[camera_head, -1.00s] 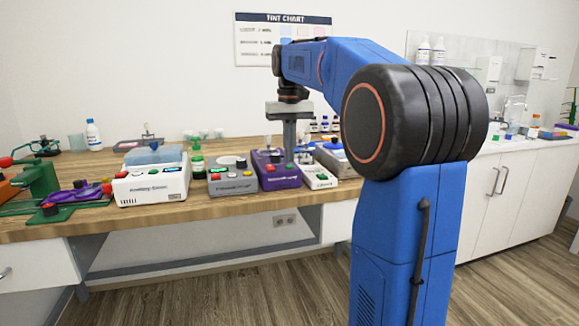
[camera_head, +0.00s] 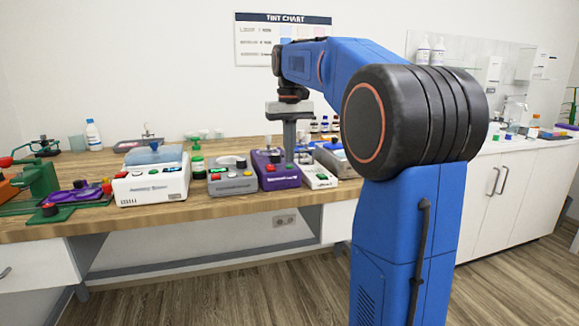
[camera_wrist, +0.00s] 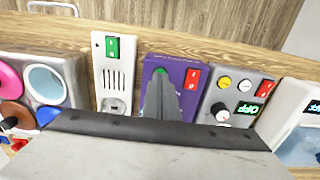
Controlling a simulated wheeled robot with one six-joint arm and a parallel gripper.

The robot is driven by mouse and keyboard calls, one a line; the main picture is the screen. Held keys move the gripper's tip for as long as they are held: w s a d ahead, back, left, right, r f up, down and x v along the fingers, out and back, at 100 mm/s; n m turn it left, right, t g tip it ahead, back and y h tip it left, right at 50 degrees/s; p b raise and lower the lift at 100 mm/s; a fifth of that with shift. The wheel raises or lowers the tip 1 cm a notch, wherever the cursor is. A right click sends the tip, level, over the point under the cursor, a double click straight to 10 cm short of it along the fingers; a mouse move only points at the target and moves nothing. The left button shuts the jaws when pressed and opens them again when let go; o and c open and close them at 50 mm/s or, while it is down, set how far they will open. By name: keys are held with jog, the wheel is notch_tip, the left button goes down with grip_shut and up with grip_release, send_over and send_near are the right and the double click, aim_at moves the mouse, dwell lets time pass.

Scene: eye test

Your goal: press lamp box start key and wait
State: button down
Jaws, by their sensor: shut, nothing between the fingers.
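A purple box (camera_head: 277,173) stands on the wooden bench, among several devices. I take it for the lamp box, but its label is too small to read. In the wrist view the purple box (camera_wrist: 178,66) has a red rocker switch (camera_wrist: 193,78) on its right and a green round key (camera_wrist: 160,71) beside it. My gripper (camera_head: 289,160) points straight down, shut and empty, over this box. In the wrist view its fingertips (camera_wrist: 162,78) cover part of the green key. I cannot tell whether they touch or press it.
A grey device (camera_head: 232,181) with buttons and a white machine (camera_head: 150,186) stand left of the purple box. A small white box (camera_head: 319,177) stands close on its right. Green bottle (camera_head: 197,160) stands behind. Neighbours leave little room; the bench front edge is clear.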

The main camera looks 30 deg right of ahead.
aim_at(289, 166)
jog(key=shift+f, duration=0.65)
dwell(0.6)
jog(key=shift+r, duration=0.15)
notch_tip(289, 166, up, 8)
dwell(1.1)
jog(key=shift+f, duration=0.2)
jog(key=s+a+f+n+t, duration=0.2)
jog(key=s+a+f, duration=0.8)
jog(key=s, duration=0.5)
jog(key=s+a+f+t, duration=0.1)
jog(key=s+a+f, duration=0.2)
jog(key=s+f, duration=0.4)
jog(key=s+a+f+n+t, duration=0.1)
jog(key=s+a+f, duration=0.1)
jog(key=s+f, duration=0.6)
notch_tip(289, 166, down, 5)
jog(key=shift+a+r+t, duration=0.1)
jog(key=shift+a+t, duration=0.3)
